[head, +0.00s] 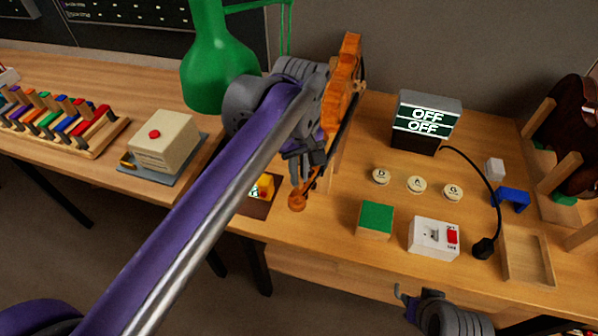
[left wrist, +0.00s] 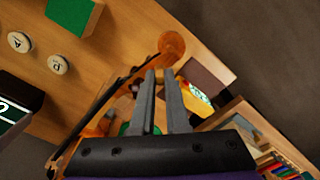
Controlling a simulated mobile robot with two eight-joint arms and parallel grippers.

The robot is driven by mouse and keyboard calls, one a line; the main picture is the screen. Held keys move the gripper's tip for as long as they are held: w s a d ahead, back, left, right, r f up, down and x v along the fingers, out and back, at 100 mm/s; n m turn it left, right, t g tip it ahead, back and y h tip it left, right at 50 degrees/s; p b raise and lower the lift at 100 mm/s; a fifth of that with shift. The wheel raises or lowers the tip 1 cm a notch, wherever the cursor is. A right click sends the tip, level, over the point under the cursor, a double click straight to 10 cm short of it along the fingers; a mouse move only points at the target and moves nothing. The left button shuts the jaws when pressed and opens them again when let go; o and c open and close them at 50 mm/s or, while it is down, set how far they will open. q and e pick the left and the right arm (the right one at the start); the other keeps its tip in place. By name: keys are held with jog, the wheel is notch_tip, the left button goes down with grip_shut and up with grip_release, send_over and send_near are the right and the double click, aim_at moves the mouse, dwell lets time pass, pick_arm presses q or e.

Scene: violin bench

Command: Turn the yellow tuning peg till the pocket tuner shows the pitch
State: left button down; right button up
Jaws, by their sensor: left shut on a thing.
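The violin (head: 341,88) lies on a stand, its scroll (head: 297,201) hanging toward the front edge; the scroll also shows in the left wrist view (left wrist: 172,43). My left gripper (head: 306,168) is at the pegbox, just behind the scroll. In the left wrist view its two fingers (left wrist: 162,80) are close together, shut on what seems to be the yellow tuning peg, which the fingers hide. My right gripper (head: 405,299) is partly visible at the bottom.
A dark display box (head: 428,120) reads OFF twice. Round buttons (head: 417,184), a green block (head: 375,219) and a white switch box (head: 434,237) with a red rocker stand to the right. A green lamp (head: 214,65) rises behind my left arm. A beige box (head: 164,140) stands left.

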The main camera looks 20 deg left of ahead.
pick_arm(q)
jog(key=shift+m, duration=0.3)
jog(key=m+p, duration=0.1)
jog(key=m, duration=0.2)
jog(key=shift+m, duration=2.1)
jog(key=shift+p, duration=0.3)
jog(key=c, duration=1.2)
grip_release()
notch_tip(320, 180, up, 11)
jog(key=shift+f+p, duration=0.1)
jog(key=shift+p, duration=0.3)
